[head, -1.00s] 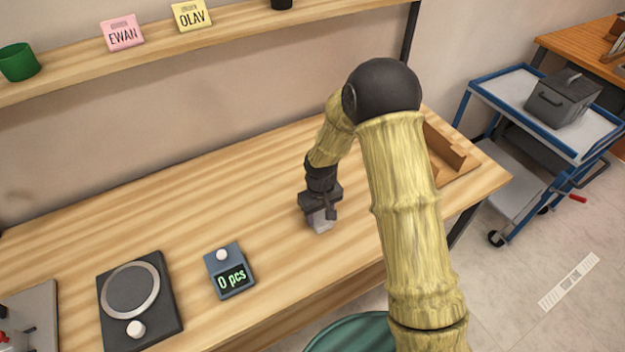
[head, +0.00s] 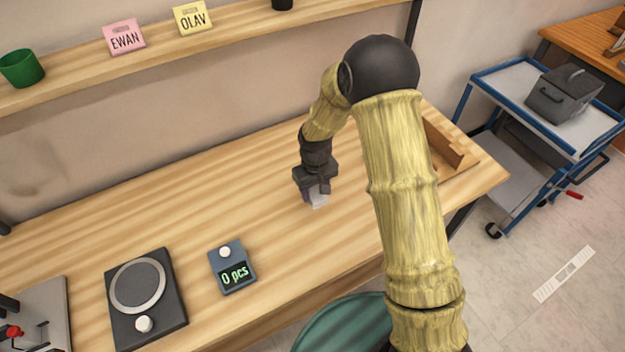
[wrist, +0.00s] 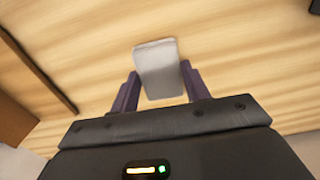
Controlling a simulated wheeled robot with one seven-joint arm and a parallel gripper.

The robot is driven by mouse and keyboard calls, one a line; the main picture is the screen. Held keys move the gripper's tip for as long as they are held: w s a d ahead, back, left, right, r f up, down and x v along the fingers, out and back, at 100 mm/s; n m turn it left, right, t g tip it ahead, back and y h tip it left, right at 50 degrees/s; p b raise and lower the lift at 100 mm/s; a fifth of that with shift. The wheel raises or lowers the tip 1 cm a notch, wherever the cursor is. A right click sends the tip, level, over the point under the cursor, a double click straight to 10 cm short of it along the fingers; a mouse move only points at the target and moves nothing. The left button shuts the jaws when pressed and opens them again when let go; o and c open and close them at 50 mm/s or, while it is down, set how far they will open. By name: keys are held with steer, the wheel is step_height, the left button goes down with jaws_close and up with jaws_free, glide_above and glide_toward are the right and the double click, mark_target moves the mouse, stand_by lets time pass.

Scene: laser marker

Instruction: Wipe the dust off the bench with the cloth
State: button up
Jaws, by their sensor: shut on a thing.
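My gripper (head: 317,190) points down at the middle of the bench (head: 200,205). It is shut on a pale grey cloth (head: 318,200), which shows as a small folded block below the fingers. In the wrist view the cloth (wrist: 158,66) sits between the two dark fingers, close to or on the wood; I cannot tell whether it touches. No dust is clearly visible on the bench. My arm hides part of the bench's right side.
A round-plate device (head: 143,290) and a counter reading "0 pcs" (head: 233,268) stand at the front left. A wooden tray (head: 450,150) lies at the right end. A shelf (head: 80,77) runs along the back wall. The bench's back middle is clear.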

steer(key=shift+s+a+r+p, duration=0.15)
steer(key=shift+r+p, duration=0.15)
steer(key=shift+r, duration=0.3)
steer(key=shift+a+r+p, duration=0.15)
steer(key=shift+r+p, duration=0.15)
steer(key=shift+r, duration=0.25)
steer(key=shift+a, duration=0.1)
